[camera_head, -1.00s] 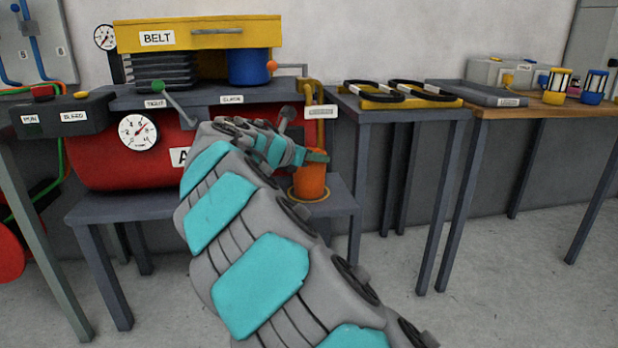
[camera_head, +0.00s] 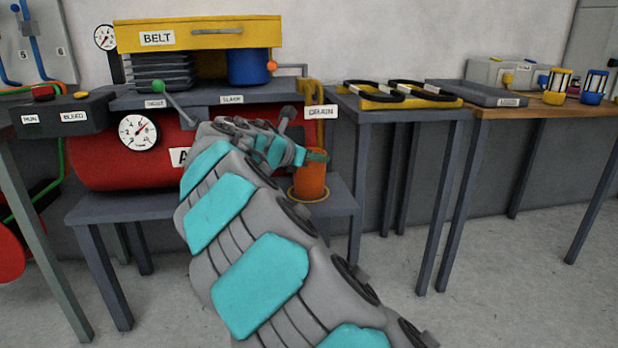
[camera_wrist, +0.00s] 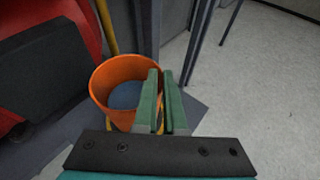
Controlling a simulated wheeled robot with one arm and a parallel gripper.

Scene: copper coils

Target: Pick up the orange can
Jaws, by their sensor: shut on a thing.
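The orange can (camera_head: 311,185) stands upright on a yellow ring on the low grey stand, below the yellow drain pipe. In the wrist view, the can (camera_wrist: 104,88) is open at the top and has a bluish-grey inside. My gripper (camera_head: 316,156) is at the can's top rim. In the wrist view, the green fingers of my gripper (camera_wrist: 161,76) are close together at the can's right wall, one on the inner side and one outside. They are shut on the rim. The exact contact is partly hidden by the fingers.
The red tank (camera_head: 95,165) with a gauge stands left of the can, under the yellow BELT box (camera_head: 200,33). The DRAIN label (camera_head: 321,112) hangs on the pipe just above my gripper. A grey table with black belts (camera_head: 408,91) stands to the right. The floor in front is clear.

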